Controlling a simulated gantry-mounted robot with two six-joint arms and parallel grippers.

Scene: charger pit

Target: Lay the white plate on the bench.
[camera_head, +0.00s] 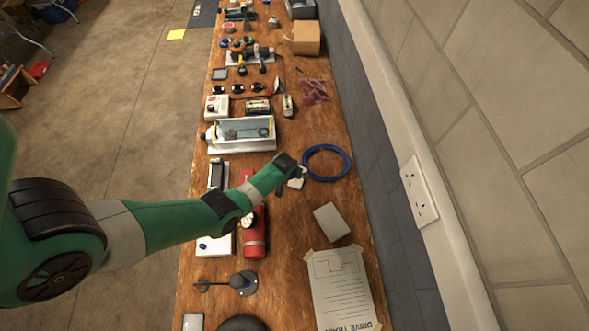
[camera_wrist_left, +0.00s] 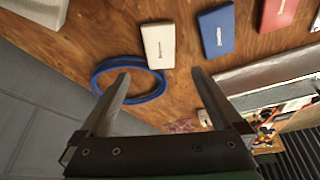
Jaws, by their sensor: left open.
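The white plate (camera_wrist_left: 158,46) shows in the left wrist view beside a blue hose coil, with a blue plate (camera_wrist_left: 216,30) and a red plate (camera_wrist_left: 279,13) to its right. I cannot tell for sure whether it stands or lies on the wooden bench (camera_wrist_left: 60,60). In the head view only a small part of the white plate (camera_head: 297,183) shows at my gripper; the arm hides the rest. My left gripper (camera_wrist_left: 160,82) is open and empty, its fingers apart below the white plate in the wrist picture. My right gripper is not in view.
The blue hose coil (camera_head: 326,162) lies near the wall side. A light grey block (camera_head: 331,222), a taped paper sheet (camera_head: 341,289) and a red extinguisher (camera_head: 254,236) lie nearer. A grey open box (camera_head: 241,134) stands beyond. Bare wood shows around the grey block.

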